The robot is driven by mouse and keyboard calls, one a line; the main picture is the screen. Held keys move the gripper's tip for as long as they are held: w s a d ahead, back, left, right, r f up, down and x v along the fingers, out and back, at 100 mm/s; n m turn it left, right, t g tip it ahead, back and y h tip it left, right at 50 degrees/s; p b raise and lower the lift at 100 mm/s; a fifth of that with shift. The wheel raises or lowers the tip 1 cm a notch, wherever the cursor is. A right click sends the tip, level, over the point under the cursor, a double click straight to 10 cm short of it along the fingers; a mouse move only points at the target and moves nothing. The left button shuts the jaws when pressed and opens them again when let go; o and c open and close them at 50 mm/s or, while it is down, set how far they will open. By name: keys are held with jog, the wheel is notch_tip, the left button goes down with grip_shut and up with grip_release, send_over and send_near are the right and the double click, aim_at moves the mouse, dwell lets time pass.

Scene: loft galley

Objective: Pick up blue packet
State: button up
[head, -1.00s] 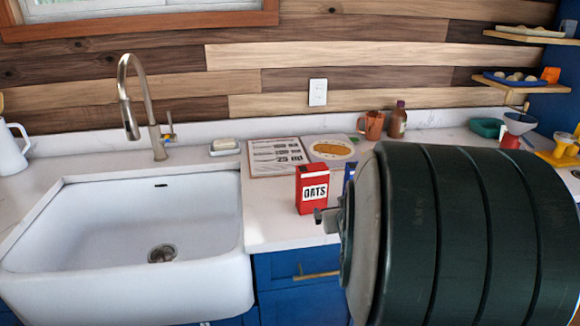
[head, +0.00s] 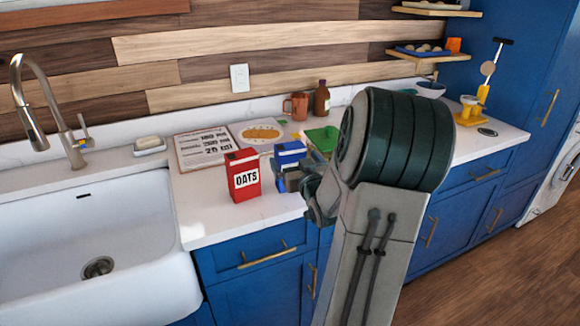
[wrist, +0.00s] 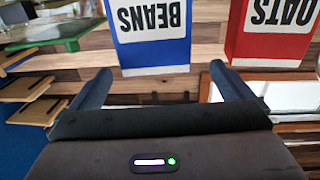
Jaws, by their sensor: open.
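The blue packet (head: 290,151), labelled BEANS, stands upright on the white counter, just right of the red OATS packet (head: 243,176). My gripper and arm partly hide it in the head view. My gripper (head: 289,182) is open and empty, close in front of it. In the wrist view, which shows the labels upside down, the blue packet (wrist: 152,52) appears between the two spread fingers of my gripper (wrist: 162,75), toward their far ends. Contact cannot be made out. The red packet (wrist: 266,50) is outside the fingers, at the right.
A printed sheet (head: 203,146) and a picture of food (head: 258,133) lie behind the packets. A brown mug (head: 296,106), a bottle (head: 321,99) and a green board (head: 323,138) are farther back. The sink (head: 90,235) is left. Counter left of the OATS packet is clear.

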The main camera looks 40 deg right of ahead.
aim_at(293, 155)
jog(key=shift+d+f+p+x, duration=0.15)
jog(key=shift+p+x, duration=0.2)
jog(key=shift+x, duration=1.3)
jog(key=shift+d+f+p+x, duration=0.15)
jog(key=shift+p+x, duration=0.2)
jog(key=shift+x, duration=1.3)
jog(key=shift+s+r, duration=0.1)
jog(key=shift+s, duration=0.05)
jog(key=c, duration=1.5)
